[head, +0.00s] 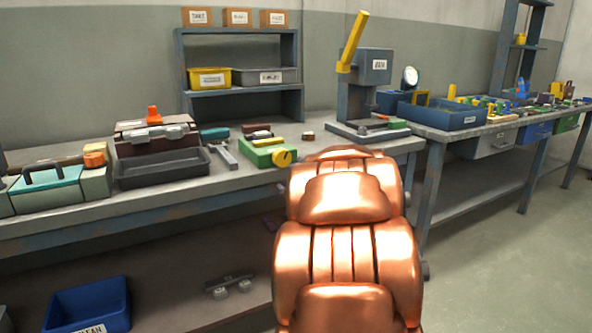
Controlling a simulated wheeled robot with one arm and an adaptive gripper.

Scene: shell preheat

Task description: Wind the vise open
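No vise shows clearly. A green block with a round yellow knob (270,152) on the workbench, right of its middle, could be the vise, but it is too small to tell, and so is any jaw gap. A grey metal piece with an orange top (155,133) sits at a brown box behind a dark tray; I cannot tell what it is. My gripper is not in view. A large copper-coloured segmented body, which may be my arm, fills the lower middle and hides part of the bench's front edge.
A press with a yellow lever (352,45) stands at the bench's right end. A dark tray (160,172) and a teal-fronted toolbox (50,188) are on the left. A blue bin (88,305) is low at left. A second bench (500,122) stands right, with open floor before it.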

